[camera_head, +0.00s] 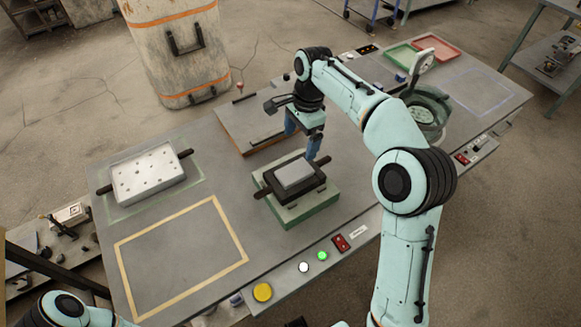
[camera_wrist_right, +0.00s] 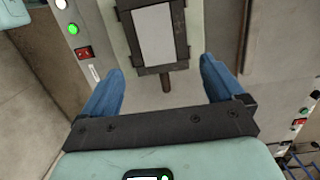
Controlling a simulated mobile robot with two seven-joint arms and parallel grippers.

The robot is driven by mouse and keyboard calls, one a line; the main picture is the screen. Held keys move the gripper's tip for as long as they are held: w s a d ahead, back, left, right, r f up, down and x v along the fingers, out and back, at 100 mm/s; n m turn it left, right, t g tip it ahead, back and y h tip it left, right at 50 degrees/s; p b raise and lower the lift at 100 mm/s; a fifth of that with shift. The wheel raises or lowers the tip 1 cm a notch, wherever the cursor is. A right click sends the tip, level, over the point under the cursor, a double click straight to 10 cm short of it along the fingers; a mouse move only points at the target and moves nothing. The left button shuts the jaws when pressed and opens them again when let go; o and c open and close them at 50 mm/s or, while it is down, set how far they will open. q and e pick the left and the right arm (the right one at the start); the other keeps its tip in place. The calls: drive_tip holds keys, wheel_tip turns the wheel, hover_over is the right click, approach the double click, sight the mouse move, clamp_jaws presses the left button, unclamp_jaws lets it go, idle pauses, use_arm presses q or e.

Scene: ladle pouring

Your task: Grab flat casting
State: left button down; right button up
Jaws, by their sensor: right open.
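The flat casting is a light grey rectangular plate (camera_head: 295,174) lying in a black mold frame (camera_head: 272,179) with bar handles. The frame sits on a green-edged block (camera_head: 292,213) near the table's middle. In the right wrist view, the casting (camera_wrist_right: 160,35) and black frame (camera_wrist_right: 181,20) lie ahead, between the lines of the two blue fingers. My right gripper (camera_head: 304,142) is open and empty, just behind the frame and above the table; the wrist view also shows its spread fingers (camera_wrist_right: 162,75). Of my left arm only a link shows at bottom left; its gripper is out of view.
A white perforated block (camera_head: 149,175) stands at the left. A yellow-outlined empty area (camera_head: 180,253) lies front left. A brown board (camera_head: 245,122) is behind the mold. Green and red trays (camera_head: 441,47) and a round green vessel (camera_head: 428,105) are at the back right. Buttons (camera_head: 262,292) line the front edge.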

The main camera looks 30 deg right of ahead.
hover_over(295, 171)
drive_tip(key=d, duration=0.1)
wheel_tip(295, 171, down, 5)
drive_tip(key=shift+w+d+r+b, duration=0.1)
drive_tip(key=shift+d+b, duration=0.05)
drive_tip(key=shift+b, duration=0.25)
drive_tip(key=shift+w+f, duration=0.15)
drive_tip(key=shift+f, duration=0.35)
drive_tip(key=f, duration=0.2)
drive_tip(key=a+f+b, duration=0.1)
drive_tip(key=f, duration=0.1)
drive_tip(key=shift+s+f, duration=0.2)
drive_tip(key=shift+f, duration=0.2)
use_arm(q)
drive_tip(key=shift+s+f, duration=0.4)
drive_tip(key=shift+f, duration=0.25)
drive_tip(key=shift+s+f, duration=0.35)
drive_tip(key=shift+f, duration=0.25)
use_arm(e)
drive_tip(key=shift+a, duration=0.1)
drive_tip(key=c, duration=1.3)
drive_tip(key=shift+r, duration=0.1)
drive_tip(key=shift+c, duration=0.2)
